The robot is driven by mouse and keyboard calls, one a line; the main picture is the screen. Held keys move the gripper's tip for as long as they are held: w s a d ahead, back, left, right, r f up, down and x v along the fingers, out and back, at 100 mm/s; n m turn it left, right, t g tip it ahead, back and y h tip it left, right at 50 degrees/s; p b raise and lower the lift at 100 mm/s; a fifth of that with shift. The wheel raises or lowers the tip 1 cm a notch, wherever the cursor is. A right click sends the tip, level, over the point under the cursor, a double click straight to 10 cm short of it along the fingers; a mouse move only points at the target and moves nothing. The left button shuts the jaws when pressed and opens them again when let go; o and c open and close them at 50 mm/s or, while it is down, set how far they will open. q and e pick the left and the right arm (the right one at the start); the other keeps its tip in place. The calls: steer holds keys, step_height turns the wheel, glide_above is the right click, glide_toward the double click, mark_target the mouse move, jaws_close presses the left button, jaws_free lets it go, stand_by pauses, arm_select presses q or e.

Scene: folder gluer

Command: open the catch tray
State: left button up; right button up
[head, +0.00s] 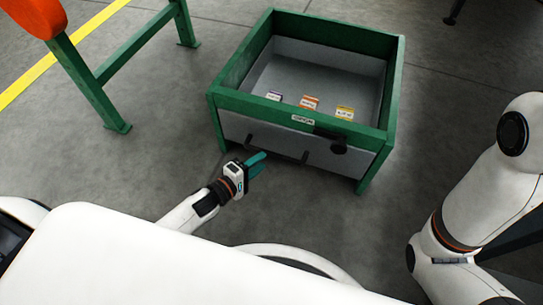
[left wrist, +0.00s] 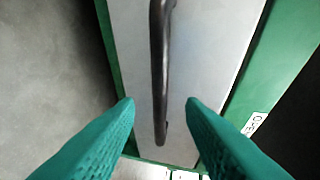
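The catch tray (head: 240,130) is a grey drawer front set in a green frame (head: 223,98) on short legs. Its dark bar handle (head: 277,146) runs across the front, and it also shows in the left wrist view (left wrist: 157,70). The tray front looks flush with the frame. My left gripper (head: 256,164) is just in front of the handle's left part. In the left wrist view its teal fingers (left wrist: 160,105) are spread, with the handle's end between them; contact cannot be told. My right gripper is not in view; only my right arm shows.
Several small labelled boxes (head: 309,102) lie in the grey bin inside the frame. A green stand (head: 104,88) with an orange top is at upper left.

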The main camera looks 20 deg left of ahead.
mark_target(269, 155)
arm_select(q)
steer(key=shift+b+x, duration=1.2)
steer(key=shift+x, duration=1.8)
steer(key=shift+c, duration=0.6)
jaws_close()
